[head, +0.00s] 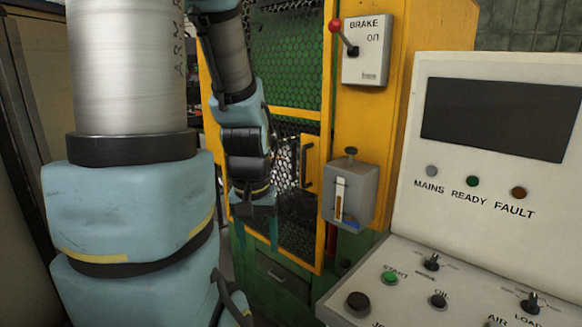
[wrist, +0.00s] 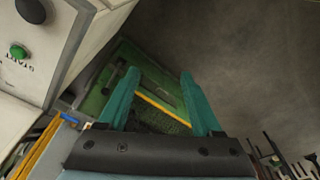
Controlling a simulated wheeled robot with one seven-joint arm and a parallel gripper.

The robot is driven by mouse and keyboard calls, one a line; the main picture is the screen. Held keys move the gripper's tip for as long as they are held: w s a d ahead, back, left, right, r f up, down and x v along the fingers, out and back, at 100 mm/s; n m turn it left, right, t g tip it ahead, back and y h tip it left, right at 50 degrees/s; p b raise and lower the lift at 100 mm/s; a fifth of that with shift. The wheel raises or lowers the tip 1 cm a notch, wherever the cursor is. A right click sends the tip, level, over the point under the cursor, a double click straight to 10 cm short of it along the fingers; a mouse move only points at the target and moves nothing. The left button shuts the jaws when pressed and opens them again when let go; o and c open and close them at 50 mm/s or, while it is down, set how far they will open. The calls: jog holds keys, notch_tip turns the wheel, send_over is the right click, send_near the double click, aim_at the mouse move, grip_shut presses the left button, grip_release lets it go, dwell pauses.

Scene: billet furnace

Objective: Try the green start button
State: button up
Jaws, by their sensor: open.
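The green start button (head: 389,278) sits on the sloping cream control desk (head: 440,262), beside its START label. It also shows at the left edge of the wrist view (wrist: 18,51), with the label next to it. My gripper (head: 259,238) hangs pointing down, left of the desk and apart from the button. Its two teal fingers are open and empty in the wrist view (wrist: 159,80).
A grey oil box (head: 349,190) and a red-knobbed brake lever (head: 336,26) stick out from the yellow machine frame behind.

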grip_shut()
dwell(0.3)
dwell(0.9)
